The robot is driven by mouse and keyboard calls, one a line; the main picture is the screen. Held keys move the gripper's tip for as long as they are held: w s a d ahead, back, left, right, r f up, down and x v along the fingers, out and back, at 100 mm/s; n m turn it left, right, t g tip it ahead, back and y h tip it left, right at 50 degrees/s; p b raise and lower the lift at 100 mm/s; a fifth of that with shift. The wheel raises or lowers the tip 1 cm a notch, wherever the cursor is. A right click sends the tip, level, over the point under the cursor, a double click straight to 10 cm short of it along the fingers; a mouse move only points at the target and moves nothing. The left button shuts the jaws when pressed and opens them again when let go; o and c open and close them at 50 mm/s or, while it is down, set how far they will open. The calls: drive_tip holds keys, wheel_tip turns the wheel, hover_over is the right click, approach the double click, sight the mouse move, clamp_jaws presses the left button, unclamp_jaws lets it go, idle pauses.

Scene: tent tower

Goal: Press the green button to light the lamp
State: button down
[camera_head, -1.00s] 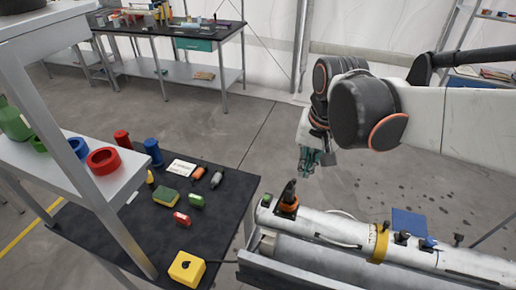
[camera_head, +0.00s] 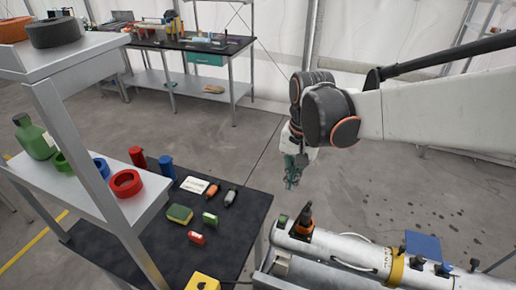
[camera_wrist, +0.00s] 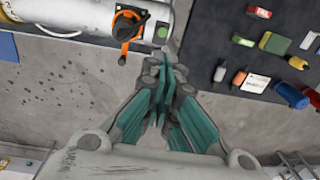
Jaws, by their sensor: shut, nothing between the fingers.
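A small green square (camera_head: 283,219), which looks like the green button, sits on top of the near-left end of a white cylinder (camera_head: 330,245). It also shows in the wrist view (camera_wrist: 162,32), beside an orange-ringed black fitting (camera_wrist: 129,25). My gripper (camera_head: 292,180) is shut and empty. It is above the floor, beyond the cylinder's end in the head view and apart from the green square. In the wrist view my gripper's teal fingers (camera_wrist: 163,78) point toward the green square, with a gap between. I cannot tell which thing is the lamp.
A dark table (camera_head: 235,232) at the left holds a green block (camera_head: 210,218), a red block (camera_head: 196,238), a sponge (camera_head: 179,214) and a yellow box (camera_head: 203,283). A grey shelf (camera_head: 120,212) with rings stands over it. Floor behind my gripper is clear.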

sight(282, 220)
drive_tip(key=f+b, duration=0.1)
drive_tip(key=f, duration=0.3)
drive_tip(key=f+b, duration=0.1)
drive_tip(key=f, duration=0.4)
drive_tip(key=f+b, duration=0.1)
drive_tip(key=f, duration=0.3)
drive_tip(key=shift+w+a+f, duration=0.15)
drive_tip(key=shift+a+f, duration=0.1)
drive_tip(key=shift+a, duration=0.15)
